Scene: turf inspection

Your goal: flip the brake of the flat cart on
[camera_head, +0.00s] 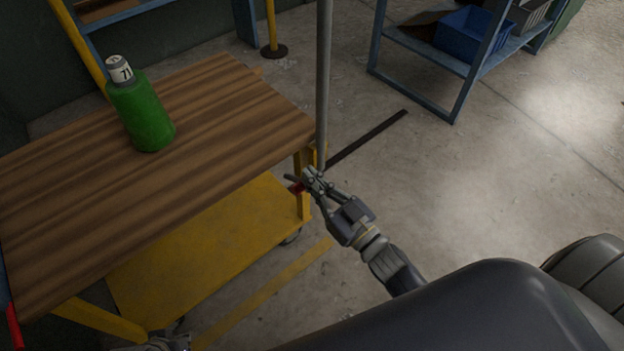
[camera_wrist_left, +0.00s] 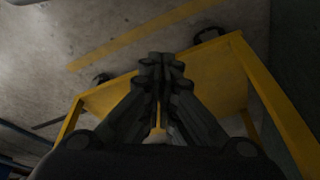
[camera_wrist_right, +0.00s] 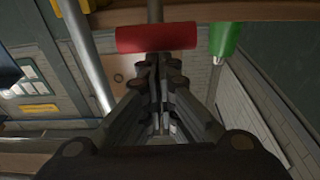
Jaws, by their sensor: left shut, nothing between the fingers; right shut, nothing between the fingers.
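The flat cart has a wooden top (camera_head: 215,110) and a yellow lower deck (camera_head: 225,225). A small red part, seemingly the brake lever (camera_head: 297,188), shows at its right corner. In the right wrist view a red bar (camera_wrist_right: 157,37) lies across, just beyond the fingertips. My right gripper (camera_head: 311,177) is shut and empty, right at the red part; I cannot tell whether they touch, and the gripper partly hides it. My left gripper (camera_wrist_left: 162,60) is shut and empty in front of the yellow frame; only a bit of it shows at the bottom edge of the head view.
A green bottle (camera_head: 142,115) with a label marked 71 stands on the wooden top. A grey upright pole (camera_head: 323,80) stands close behind my right gripper. A blue rack (camera_head: 455,65) with a blue bin (camera_head: 470,35) is at the back right.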

